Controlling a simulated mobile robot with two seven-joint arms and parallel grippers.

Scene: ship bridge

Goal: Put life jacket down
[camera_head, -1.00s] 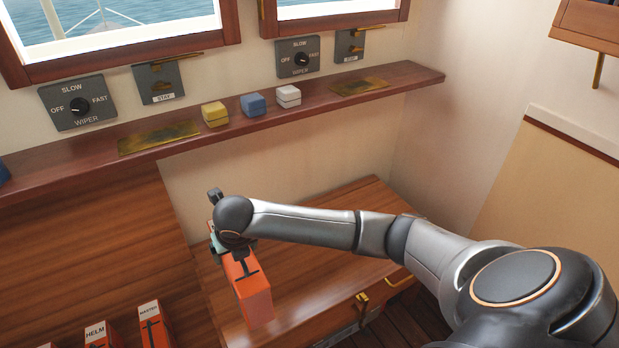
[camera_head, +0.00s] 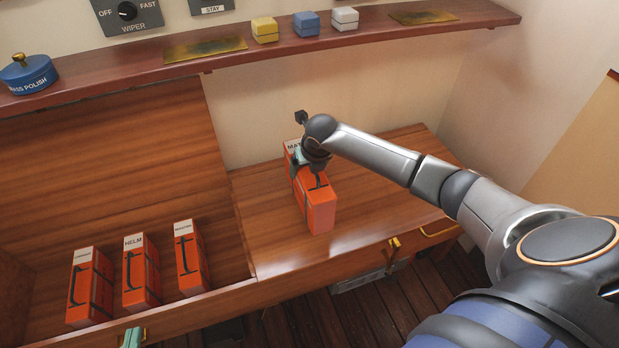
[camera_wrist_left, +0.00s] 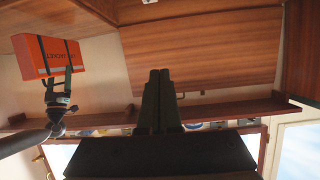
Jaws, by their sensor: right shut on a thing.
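An orange box-shaped life jacket (camera_head: 322,208) with a dark strap and a white label starting "MAT" is over the closed wooden bench top (camera_head: 266,225). My right gripper (camera_head: 312,172) is shut on its strap from above. Whether the jacket touches the bench is unclear. The left wrist view, upside down, shows the same life jacket (camera_wrist_left: 35,58) in my right gripper (camera_wrist_left: 60,92). My left gripper (camera_wrist_left: 159,75) has its fingers together and empty there; only a small part of it (camera_head: 132,338) shows at the bottom of the head view.
Left of the bench top is an open locker (camera_head: 228,262) with three orange life jackets upright in it, one marked HELM (camera_head: 140,275). A shelf (camera_head: 353,29) above holds yellow, blue and white boxes and a blue polish tin (camera_head: 28,76). The bench top's right side is clear.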

